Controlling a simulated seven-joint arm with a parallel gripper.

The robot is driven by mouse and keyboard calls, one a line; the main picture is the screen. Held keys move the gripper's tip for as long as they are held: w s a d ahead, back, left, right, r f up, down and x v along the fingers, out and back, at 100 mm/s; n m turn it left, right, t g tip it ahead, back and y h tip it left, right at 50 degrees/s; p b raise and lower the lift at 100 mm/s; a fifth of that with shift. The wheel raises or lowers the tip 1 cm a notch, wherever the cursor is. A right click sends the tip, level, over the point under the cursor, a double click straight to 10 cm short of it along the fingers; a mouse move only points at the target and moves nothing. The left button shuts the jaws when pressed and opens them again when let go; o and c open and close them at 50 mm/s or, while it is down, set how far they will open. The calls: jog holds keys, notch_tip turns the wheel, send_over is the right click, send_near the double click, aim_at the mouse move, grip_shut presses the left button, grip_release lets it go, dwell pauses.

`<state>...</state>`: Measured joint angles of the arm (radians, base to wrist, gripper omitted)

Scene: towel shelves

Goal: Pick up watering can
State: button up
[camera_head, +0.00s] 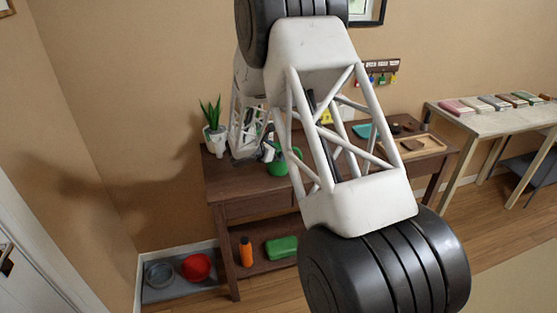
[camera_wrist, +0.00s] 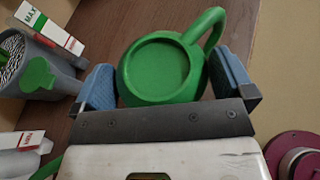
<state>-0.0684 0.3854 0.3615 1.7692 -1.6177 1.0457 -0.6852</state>
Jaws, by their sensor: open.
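The green watering can (camera_wrist: 158,70) stands on the brown wooden table (camera_wrist: 150,20) in the wrist view, with its round body between my gripper's two blue finger pads. Its curved handle loops up to the right, near the right finger. My gripper (camera_wrist: 165,84) is open, with one finger on each side of the can; I cannot tell whether either touches it. In the head view the green can (camera_head: 287,160) shows in part on the table's left side, with my gripper (camera_head: 267,150) just left of it. My arm hides some of the table.
A grey container (camera_wrist: 40,75) and a white-red box (camera_wrist: 50,30) stand close left of the can. A potted plant (camera_head: 213,128) is at the table's left end. A wooden tray (camera_head: 415,147) lies to the right. An orange bottle (camera_head: 246,252) stands on the lower shelf.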

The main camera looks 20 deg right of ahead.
jog(key=c, duration=1)
jog(key=shift+o, duration=0.2)
jog(key=shift+r, duration=0.15)
jog(key=shift+r, duration=0.75)
notch_tip(320, 180, up, 2)
jog(key=shift+r, duration=0.1)
jog(key=s+a+r, duration=0.1)
jog(key=s, duration=1.5)
jog(key=shift+a, duration=0.35)
